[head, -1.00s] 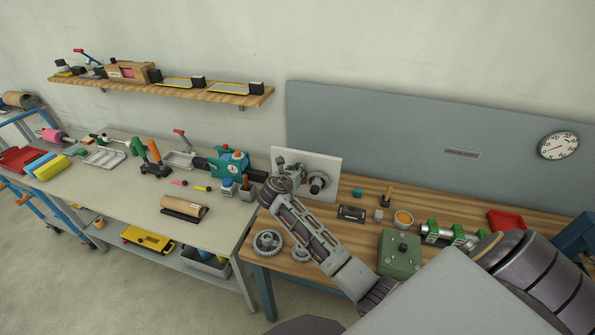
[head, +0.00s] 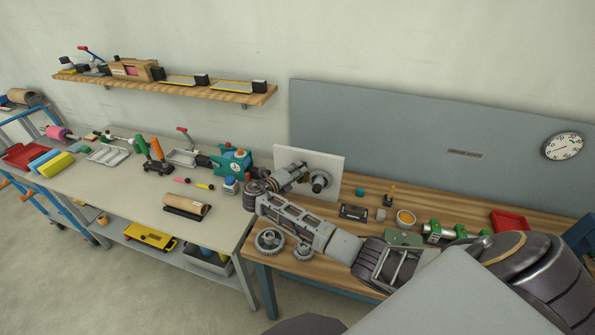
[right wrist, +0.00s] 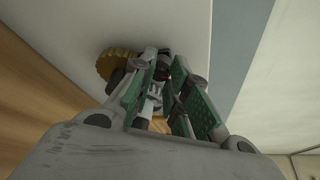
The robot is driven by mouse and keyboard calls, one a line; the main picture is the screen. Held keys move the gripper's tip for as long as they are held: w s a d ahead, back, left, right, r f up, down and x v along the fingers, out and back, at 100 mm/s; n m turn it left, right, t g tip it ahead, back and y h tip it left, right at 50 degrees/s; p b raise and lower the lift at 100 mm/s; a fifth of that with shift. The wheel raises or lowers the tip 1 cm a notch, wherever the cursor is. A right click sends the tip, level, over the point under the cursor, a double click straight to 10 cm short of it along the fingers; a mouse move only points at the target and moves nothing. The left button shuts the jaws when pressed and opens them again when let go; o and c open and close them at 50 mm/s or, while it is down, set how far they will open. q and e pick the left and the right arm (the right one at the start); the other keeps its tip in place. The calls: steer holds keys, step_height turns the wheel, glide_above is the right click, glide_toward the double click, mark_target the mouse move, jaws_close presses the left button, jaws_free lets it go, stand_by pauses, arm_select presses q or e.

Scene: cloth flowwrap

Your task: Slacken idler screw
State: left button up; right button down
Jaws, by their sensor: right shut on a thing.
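A pale upright plate (head: 333,162) stands at the back left of the wooden bench and carries a dark grey gear (head: 320,181). In the right wrist view, the plate (right wrist: 170,22) carries a brass-coloured toothed wheel (right wrist: 115,66) left of the fingers. My right gripper (head: 300,171) reaches to the plate, left of the grey gear. Its green-padded fingers (right wrist: 160,88) are closed around a small metal part at the plate, which I take to be the idler screw; the fingers mostly hide it. My left gripper is not in view.
Two loose gears (head: 269,241) lie at the bench's front left. A green box (head: 403,238) is partly hidden by my arm. The left table (head: 130,185) holds tools and a teal machine (head: 234,163).

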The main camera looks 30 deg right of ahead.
steer(key=shift+w+d+r+n+h, duration=0.15)
steer(key=shift+n+h, duration=0.25)
steer(key=shift+n, duration=0.4)
steer(key=c, duration=1.3)
jaws_free()
steer(key=shift+c, duration=0.2)
steer(key=shift+f, duration=0.2)
